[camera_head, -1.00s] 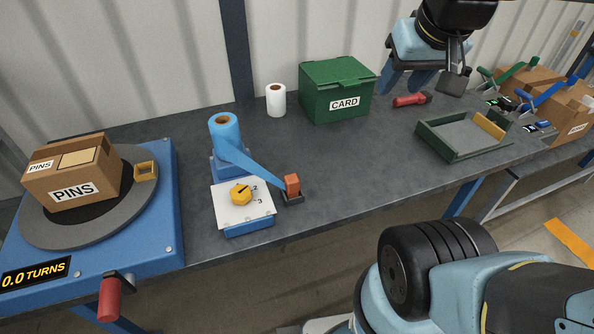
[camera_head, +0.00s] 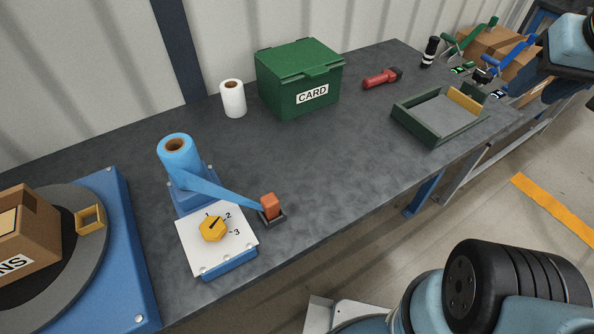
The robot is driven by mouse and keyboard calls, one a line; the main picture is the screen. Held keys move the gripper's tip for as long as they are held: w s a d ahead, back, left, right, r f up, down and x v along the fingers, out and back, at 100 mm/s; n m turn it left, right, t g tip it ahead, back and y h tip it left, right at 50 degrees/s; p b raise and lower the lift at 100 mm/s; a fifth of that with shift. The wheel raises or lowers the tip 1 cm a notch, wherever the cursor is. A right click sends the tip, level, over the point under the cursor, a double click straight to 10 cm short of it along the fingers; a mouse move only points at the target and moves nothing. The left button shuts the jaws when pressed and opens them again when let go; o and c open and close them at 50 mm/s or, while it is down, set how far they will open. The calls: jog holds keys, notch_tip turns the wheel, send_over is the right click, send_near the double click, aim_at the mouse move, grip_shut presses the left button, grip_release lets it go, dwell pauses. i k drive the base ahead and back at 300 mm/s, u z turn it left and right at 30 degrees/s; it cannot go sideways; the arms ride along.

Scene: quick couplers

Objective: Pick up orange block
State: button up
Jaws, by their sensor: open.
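The orange block (camera_head: 269,201) stands upright in a small dark holder (camera_head: 273,218) on the workbench. The end of a blue film strip (camera_head: 222,191) reaches the block's left side. Nothing of mine is near or touching the block. A light blue and black part of my arm (camera_head: 573,42) shows at the upper right edge, far from the block. The fingers of my gripper are not visible there.
Left of the block are a blue roll (camera_head: 176,162) and a white panel with a yellow knob (camera_head: 213,228). A turntable (camera_head: 85,268) with a carton stands far left. Behind are a white roll (camera_head: 232,98) and green CARD box (camera_head: 299,77). Bench right of the block is clear.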

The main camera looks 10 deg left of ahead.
aim_at(270, 203)
jog(key=z, duration=0.35)
jog(key=k, duration=2.4)
jog(key=u, duration=1.2)
jog(key=i, duration=1)
